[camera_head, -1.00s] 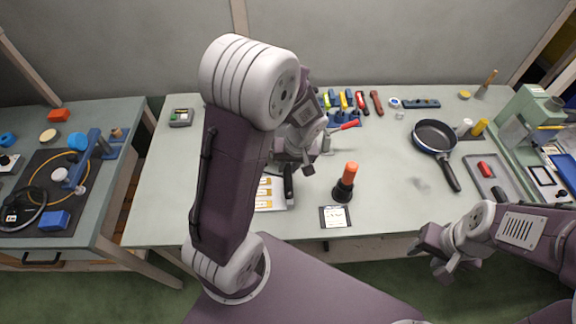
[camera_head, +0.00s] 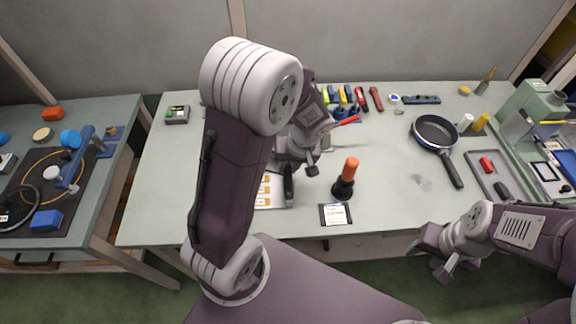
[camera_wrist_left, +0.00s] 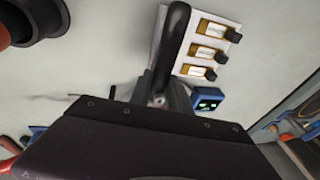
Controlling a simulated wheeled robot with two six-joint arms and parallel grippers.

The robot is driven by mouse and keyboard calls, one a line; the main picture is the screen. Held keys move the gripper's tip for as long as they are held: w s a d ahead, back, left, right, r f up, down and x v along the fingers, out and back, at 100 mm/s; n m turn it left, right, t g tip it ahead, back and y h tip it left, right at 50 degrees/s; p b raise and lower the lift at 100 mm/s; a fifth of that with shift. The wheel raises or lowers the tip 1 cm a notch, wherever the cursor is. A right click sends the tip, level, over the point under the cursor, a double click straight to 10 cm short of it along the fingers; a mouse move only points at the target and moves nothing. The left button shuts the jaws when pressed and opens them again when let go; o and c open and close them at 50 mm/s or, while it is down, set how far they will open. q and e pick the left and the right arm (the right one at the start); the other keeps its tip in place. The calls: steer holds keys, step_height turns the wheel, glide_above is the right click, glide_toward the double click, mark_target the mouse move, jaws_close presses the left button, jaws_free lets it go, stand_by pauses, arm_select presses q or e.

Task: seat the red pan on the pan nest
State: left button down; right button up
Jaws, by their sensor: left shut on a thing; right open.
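My left gripper (camera_head: 296,160) is over the middle of the table, partly hidden by its own wrist. It is shut on a black handle (camera_head: 288,183); in the left wrist view the handle (camera_wrist_left: 174,45) sticks out beyond the fingers. What the handle belongs to is hidden, and no red pan body shows. My right gripper (camera_head: 432,262) is open and empty, low in front of the table's front edge. A dark blue-rimmed pan (camera_head: 435,130) with a black handle lies on the right of the table. I cannot make out a pan nest.
An orange-topped black tool (camera_head: 346,178) stands right of the left gripper. A white board with yellow labels (camera_wrist_left: 206,50) lies by the held handle. Colourful tools (camera_head: 347,97) line the back. A grey tray (camera_head: 476,165) is at right.

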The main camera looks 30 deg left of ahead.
arm_select(q)
steer(key=shift+f+b, duration=0.85)
steer(key=c, duration=1.1)
jaws_free()
steer(key=shift+r, duration=0.1)
steer(key=p+v, duration=0.1)
steer(key=v, duration=0.8)
steer(key=shift+p, duration=0.35)
